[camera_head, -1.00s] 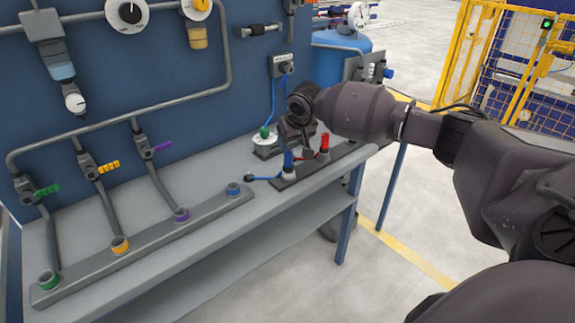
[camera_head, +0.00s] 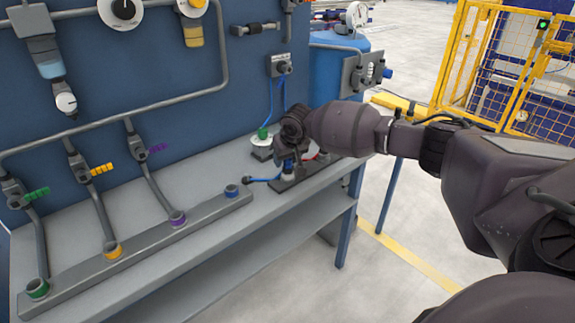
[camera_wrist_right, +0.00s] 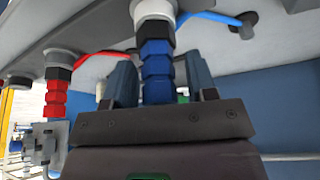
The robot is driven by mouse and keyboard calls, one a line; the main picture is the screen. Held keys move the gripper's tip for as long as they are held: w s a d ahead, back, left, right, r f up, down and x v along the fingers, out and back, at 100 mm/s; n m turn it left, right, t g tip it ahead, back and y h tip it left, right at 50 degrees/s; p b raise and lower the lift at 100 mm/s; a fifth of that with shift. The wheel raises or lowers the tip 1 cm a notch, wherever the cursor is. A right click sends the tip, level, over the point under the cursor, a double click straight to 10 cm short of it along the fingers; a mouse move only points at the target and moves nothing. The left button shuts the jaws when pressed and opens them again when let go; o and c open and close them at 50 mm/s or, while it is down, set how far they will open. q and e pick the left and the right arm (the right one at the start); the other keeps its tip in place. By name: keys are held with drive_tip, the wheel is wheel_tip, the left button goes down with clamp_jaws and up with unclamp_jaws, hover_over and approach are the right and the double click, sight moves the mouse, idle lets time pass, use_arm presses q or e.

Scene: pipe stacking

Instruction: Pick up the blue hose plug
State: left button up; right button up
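The blue hose plug (camera_head: 288,166) stands upright in a white-ringed socket on the dark rail at the table's right end. In the right wrist view, the plug (camera_wrist_right: 157,70) appears between the two fingers of my right gripper (camera_wrist_right: 160,82). Gaps show on both sides of it, so the gripper is open around the plug. In the head view, my right gripper (camera_head: 289,150) hangs over the plug and hides its top. My left gripper is not in view.
A red plug (camera_wrist_right: 56,96) stands beside the blue one in the right wrist view. A blue hose (camera_head: 264,180) lies nearby. A green-topped fitting (camera_head: 263,134) stands behind. A long grey rail (camera_head: 140,237) with coloured sockets runs along the table (camera_head: 200,169).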

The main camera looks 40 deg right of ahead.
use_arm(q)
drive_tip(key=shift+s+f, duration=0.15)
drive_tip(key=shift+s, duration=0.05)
use_arm(e)
clamp_jaws()
drive_tip(key=shift+r, duration=0.35)
use_arm(q)
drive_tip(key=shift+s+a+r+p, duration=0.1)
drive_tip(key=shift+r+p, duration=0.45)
drive_tip(key=shift+p, duration=0.3)
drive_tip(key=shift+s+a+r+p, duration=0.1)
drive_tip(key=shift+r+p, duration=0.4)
drive_tip(key=shift+p, duration=0.3)
use_arm(e)
wheel_tip(320, 180, up, 19)
drive_tip(key=shift+r, duration=0.15)
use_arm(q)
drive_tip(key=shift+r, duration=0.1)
